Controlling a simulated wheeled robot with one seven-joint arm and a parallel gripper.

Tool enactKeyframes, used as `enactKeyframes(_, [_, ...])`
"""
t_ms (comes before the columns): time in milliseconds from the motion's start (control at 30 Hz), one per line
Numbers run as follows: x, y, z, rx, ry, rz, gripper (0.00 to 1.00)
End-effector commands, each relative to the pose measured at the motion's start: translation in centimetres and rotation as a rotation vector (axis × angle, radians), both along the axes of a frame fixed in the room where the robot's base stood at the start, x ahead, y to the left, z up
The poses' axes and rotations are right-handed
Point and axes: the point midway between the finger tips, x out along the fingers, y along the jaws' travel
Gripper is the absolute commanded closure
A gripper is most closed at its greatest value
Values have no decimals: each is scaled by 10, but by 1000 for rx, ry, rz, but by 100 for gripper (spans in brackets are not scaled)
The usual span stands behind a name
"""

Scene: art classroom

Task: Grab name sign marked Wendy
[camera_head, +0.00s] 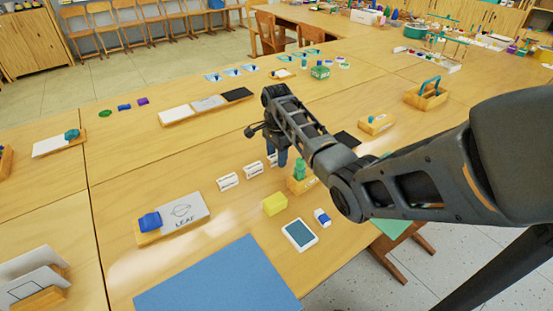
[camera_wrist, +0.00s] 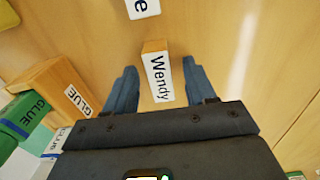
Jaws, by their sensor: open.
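The name sign marked Wendy (camera_wrist: 159,82) is a small wooden block with a white label in the wrist view. It stands between the two blue fingers of my gripper (camera_wrist: 159,78), which are open with a gap on either side of the sign. In the head view my gripper (camera_head: 278,155) points down at the table, close to the rightmost sign in a row (camera_head: 271,160); the lettering there is too small to read. Another name sign (camera_wrist: 143,8), showing only the letter "e", lies beyond the fingertips in the wrist view.
A wooden holder marked GLUE (camera_wrist: 55,92) and a green glue item (camera_wrist: 25,112) are close to the left finger in the wrist view. In the head view, two more name signs (camera_head: 228,181) (camera_head: 253,169), a yellow block (camera_head: 275,204) and a LEAF board (camera_head: 185,212) are nearby.

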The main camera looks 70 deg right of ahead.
Motion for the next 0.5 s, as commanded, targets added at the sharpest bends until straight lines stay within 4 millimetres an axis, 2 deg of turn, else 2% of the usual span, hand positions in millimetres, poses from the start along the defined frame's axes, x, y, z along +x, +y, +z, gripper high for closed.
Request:
enactKeyframes(267, [0, 0, -5, -1, -1, 1, 45])
enactKeyframes(500, [0, 0, -5, -1, -1, 1, 66])
